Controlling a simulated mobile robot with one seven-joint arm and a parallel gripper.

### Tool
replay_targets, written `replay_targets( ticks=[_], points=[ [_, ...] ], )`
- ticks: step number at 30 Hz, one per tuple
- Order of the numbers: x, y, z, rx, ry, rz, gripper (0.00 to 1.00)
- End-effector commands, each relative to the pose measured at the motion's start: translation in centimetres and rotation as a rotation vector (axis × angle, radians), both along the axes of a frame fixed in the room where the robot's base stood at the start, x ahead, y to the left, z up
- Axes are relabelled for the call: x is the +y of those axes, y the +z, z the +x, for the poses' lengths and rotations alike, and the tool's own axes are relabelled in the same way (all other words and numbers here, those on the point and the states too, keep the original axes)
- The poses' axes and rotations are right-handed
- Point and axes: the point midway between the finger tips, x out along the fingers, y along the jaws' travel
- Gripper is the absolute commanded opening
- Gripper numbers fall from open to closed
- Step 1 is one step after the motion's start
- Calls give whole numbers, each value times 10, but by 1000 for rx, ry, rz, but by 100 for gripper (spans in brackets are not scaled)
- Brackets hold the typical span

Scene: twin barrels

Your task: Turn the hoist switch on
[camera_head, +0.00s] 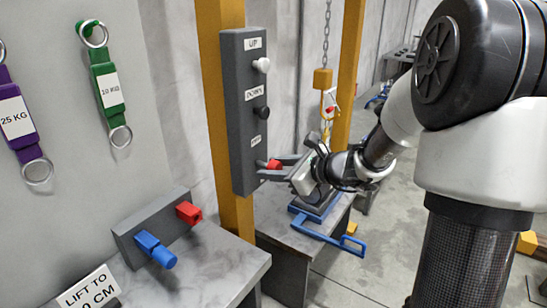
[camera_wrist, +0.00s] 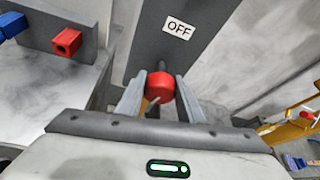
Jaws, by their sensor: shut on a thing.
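The hoist control panel (camera_head: 247,130) is a tall grey box on a yellow post. Its labels read UP and DOWN, with a white knob (camera_head: 261,65) and a black knob (camera_head: 261,113) beside them. The lowest label reads OFF (camera_wrist: 179,29) in the wrist view. Below it is a red switch knob (camera_wrist: 160,89) on a short dark stem. My gripper (camera_head: 274,168) reaches in from the right, its two fingers on either side of the red knob, shut on it. The fingers partly hide the knob in the head view.
A bench at the lower left holds a grey block with a red socket (camera_head: 189,212) and a blue handle (camera_head: 155,251). Green (camera_head: 106,90) and purple (camera_head: 18,115) weight-labelled straps hang on the wall. A hoist chain with a yellow hook block (camera_head: 322,78) hangs behind my gripper.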

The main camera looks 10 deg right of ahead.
Motion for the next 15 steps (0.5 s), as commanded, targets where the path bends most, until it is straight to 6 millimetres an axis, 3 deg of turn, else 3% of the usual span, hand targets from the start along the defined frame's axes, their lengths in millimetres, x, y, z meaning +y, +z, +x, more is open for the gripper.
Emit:
replay_targets(
  ticks=[1,15],
  points=[
    [-1,9,0,34,-1,31,12],
    [-2,8,0,350,-4,346,12]
  ],
)
